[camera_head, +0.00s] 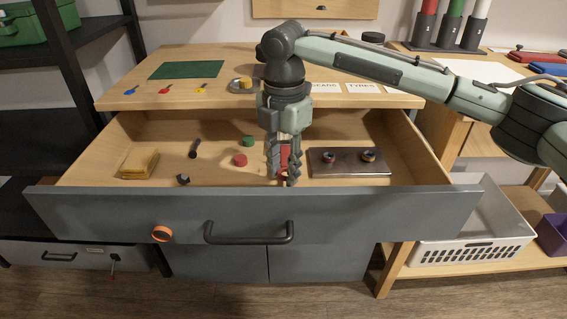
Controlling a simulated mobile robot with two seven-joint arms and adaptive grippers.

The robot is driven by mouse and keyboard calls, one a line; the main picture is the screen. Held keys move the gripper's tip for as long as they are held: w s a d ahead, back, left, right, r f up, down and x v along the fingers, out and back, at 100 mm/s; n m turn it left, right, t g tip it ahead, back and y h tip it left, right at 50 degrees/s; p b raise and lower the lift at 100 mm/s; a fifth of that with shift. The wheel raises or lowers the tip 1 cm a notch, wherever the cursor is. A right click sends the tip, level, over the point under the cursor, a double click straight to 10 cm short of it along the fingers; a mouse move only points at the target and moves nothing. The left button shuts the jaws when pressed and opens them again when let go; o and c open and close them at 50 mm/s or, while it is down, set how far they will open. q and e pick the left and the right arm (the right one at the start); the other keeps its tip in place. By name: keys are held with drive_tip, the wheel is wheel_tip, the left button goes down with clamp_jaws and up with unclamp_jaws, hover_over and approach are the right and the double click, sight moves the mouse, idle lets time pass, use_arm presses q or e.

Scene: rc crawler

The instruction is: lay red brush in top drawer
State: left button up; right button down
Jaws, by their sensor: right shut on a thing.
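The top drawer (370,210) is pulled open, with a grey front and a light wood inside. My right gripper (284,178) points down into the drawer, near its middle. It is shut on the red brush (285,158), which shows as a red piece between the fingers. The fingers hide much of the brush, and I cannot tell whether it touches the drawer floor. My left gripper is not in view.
In the drawer, a metal tray (348,173) with two small rings lies just right of my gripper.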

drive_tip(key=shift+f, duration=0.1)
drive_tip(key=c, duration=1.7)
unclamp_jaws()
drive_tip(key=o, duration=0.5)
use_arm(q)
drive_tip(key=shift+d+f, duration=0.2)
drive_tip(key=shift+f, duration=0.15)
use_arm(e)
drive_tip(key=shift+r+b, duration=0.4)
drive_tip(key=shift+b, duration=0.2)
wheel_tip(320, 180, up, 2)
drive_tip(key=shift+r, duration=0.2)
use_arm(q)
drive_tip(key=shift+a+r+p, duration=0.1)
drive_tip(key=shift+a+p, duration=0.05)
drive_tip(key=shift+p, duration=0.45)
use_arm(e)
wheel_tip(320, 180, up, 10)
